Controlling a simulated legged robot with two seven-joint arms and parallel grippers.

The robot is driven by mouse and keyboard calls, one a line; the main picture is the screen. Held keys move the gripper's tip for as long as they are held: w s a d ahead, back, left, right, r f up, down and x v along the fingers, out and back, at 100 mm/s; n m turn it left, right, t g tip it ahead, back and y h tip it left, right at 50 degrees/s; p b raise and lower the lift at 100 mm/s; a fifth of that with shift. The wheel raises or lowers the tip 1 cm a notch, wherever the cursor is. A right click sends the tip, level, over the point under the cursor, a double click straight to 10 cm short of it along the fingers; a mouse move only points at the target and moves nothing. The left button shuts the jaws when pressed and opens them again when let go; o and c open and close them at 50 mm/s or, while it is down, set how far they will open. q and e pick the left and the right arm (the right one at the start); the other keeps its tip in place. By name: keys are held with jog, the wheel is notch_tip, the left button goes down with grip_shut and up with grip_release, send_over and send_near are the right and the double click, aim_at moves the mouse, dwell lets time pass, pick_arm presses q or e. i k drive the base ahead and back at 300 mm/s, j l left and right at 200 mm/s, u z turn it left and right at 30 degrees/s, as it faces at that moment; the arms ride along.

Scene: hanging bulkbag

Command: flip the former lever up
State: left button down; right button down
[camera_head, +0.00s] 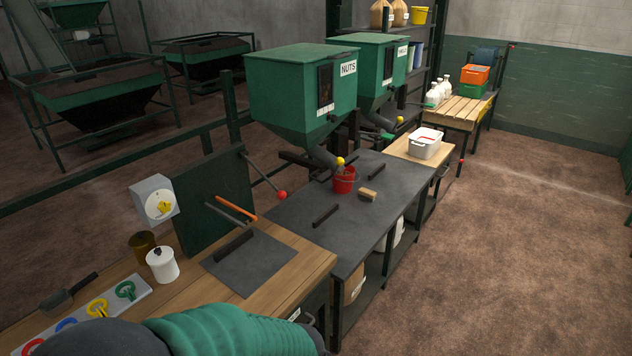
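A lever with a red ball knob (281,195) slants down to the right from the upper edge of a dark green upright panel (215,200). The knob end hangs low, near the edge of the dark worktop. I take this as the former lever, though no label shows on it. A dark plate (250,265) lies flat on the wooden bench in front of the panel. Neither gripper shows in the head view. A green and grey rounded part at the bottom edge looks like my own arm and hides the near bench edge.
A green hopper marked NUTS (300,90) stands behind the dark worktop (340,215), with a red bucket (344,180) under its spout. A white canister (162,265) and a box with a yellow knob (155,200) are at left. The floor at right is clear.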

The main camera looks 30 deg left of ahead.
aim_at(282, 195)
jog(key=i+j, duration=0.65)
jog(key=i, duration=0.15)
